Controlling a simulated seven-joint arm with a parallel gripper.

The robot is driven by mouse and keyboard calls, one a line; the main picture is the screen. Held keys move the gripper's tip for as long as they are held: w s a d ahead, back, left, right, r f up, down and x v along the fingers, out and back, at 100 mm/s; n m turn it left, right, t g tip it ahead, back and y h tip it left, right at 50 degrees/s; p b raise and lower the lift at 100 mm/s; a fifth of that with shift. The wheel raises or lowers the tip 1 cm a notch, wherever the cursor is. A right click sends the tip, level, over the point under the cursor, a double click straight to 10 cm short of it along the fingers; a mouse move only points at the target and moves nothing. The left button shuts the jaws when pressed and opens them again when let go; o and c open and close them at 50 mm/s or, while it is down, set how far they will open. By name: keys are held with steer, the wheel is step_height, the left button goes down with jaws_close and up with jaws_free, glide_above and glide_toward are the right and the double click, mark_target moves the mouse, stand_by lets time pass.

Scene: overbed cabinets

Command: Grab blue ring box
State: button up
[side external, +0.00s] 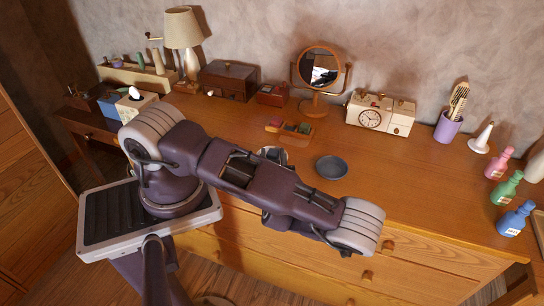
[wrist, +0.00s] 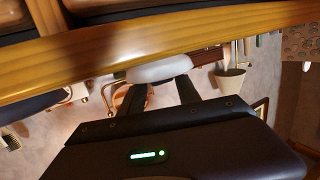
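In the side external view my arm reaches right over the dresser's front, and the fingers are hidden. The blue box is far from the arm's visible end.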

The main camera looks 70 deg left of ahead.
jaws_close()
